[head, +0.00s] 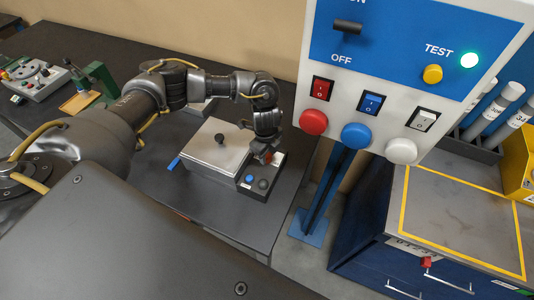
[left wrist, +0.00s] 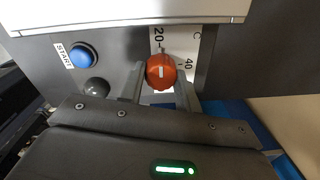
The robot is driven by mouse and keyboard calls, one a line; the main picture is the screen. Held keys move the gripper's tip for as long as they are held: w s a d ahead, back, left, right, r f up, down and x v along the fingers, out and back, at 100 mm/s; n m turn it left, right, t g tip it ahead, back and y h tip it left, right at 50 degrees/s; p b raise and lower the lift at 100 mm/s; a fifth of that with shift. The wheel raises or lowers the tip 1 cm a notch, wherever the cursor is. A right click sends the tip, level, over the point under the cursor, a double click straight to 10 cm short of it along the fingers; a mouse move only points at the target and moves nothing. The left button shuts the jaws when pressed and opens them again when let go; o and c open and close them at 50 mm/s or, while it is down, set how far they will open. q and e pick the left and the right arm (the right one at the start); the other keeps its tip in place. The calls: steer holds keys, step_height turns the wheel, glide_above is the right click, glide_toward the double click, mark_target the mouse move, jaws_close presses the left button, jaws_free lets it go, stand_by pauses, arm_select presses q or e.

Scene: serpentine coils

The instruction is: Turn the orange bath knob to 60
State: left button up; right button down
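The orange bath knob (left wrist: 161,72) sits on the front panel of a grey box with a silver lid (head: 213,147). In the left wrist view its scale shows 20 at the upper left and 40 at the right. My left gripper (left wrist: 160,85) has its two fingers on either side of the knob, with the knob between them. I cannot tell whether the fingers touch it. In the head view the left gripper (head: 266,152) is at the right end of the box, largely hiding the knob. My right gripper is not in view.
A blue START button (left wrist: 84,55) and a dark button (left wrist: 97,87) are beside the knob. A panel (head: 405,70) with switches and coloured buttons stands to the right on a blue post. A green device (head: 95,80) stands at the far left.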

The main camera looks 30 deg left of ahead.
arm_select(q)
steer(key=c, duration=0.4)
